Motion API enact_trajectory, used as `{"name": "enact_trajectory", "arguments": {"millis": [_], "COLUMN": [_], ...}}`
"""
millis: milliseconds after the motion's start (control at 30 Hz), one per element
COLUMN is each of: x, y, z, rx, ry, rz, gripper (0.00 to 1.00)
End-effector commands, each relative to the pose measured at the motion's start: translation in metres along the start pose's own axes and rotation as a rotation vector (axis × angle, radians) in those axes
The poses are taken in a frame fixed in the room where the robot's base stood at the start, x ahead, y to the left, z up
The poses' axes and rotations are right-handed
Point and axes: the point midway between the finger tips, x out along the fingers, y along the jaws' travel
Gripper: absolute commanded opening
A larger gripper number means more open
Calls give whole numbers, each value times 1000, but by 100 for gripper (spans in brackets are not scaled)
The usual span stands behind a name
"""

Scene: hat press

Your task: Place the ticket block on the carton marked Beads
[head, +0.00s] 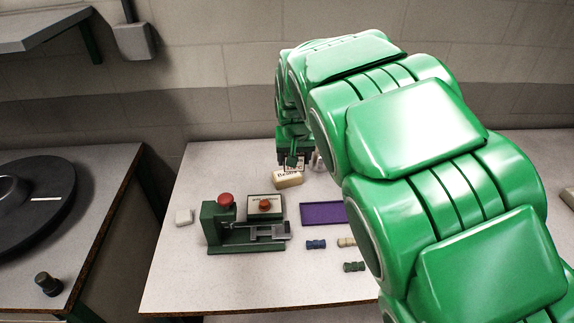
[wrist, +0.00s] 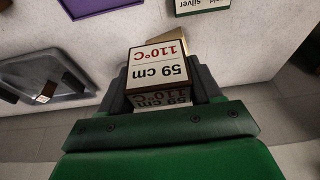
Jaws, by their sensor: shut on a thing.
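The ticket block (wrist: 157,70) is a small white cube with dark edges, printed "59 cm" and "110°C". My gripper (wrist: 160,86) is shut on it, with a dark finger on each side. In the head view my gripper (head: 293,158) hangs over the back of the table, and the block's lettered face shows small just below it. A cream block (head: 288,180) lies under it; its lettering is too small to read. I cannot make out a carton marked Beads in either view; my arm hides the right part of the table.
A green press (head: 222,238) with red knobs stands on the table, with a purple tray (head: 322,213) to its right. Small blue (head: 316,244), cream and green pieces lie in front. In the wrist view a card (wrist: 203,5) reads "silver", and a grey dish (wrist: 45,82) is at left.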

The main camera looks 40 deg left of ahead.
Motion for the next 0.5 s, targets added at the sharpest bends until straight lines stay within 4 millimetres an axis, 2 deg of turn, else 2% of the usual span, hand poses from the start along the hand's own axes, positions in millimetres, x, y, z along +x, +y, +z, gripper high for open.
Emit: {"name": "enact_trajectory", "arguments": {"millis": [500], "x": [39], "y": [-6], "z": [-44], "rx": [1], "ry": [-1], "rz": [-1], "gripper": [33]}}
